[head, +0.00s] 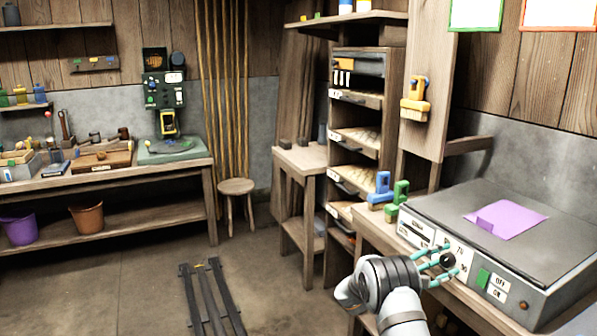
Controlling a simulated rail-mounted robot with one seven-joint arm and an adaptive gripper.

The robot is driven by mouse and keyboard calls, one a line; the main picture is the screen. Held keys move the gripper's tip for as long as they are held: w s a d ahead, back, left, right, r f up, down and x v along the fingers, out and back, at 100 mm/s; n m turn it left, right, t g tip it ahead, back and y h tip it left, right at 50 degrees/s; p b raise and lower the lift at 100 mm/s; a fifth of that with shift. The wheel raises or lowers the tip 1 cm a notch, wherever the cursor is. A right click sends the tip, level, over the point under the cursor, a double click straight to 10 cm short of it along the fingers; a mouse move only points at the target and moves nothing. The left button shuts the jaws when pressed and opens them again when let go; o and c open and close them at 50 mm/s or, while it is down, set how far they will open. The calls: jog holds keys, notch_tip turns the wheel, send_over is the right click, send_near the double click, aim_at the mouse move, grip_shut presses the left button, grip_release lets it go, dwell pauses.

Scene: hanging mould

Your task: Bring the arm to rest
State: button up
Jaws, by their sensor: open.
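My gripper (449,263) is at the lower right of the head view, at the front of a grey flat-topped machine (430,205). Its teal fingers are spread apart and I see nothing held in them. A round black knob on the machine's front panel shows between or just behind the fingers; I cannot tell whether they touch it. My white and grey arm comes up from the bottom edge. A purple sheet (508,221) with a folded flap lies on the machine's top.
Blue (381,188) and green (399,194) stamp-like tools stand left of the machine. A yellow brush (415,103) hangs on the post above. A shelf rack (356,139), a stool (237,187) and a workbench (100,180) stand further back. Dark rails (208,295) lie on the otherwise open floor.

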jog(key=shift+n+p, duration=0.95)
jog(key=shift+n, duration=0.65)
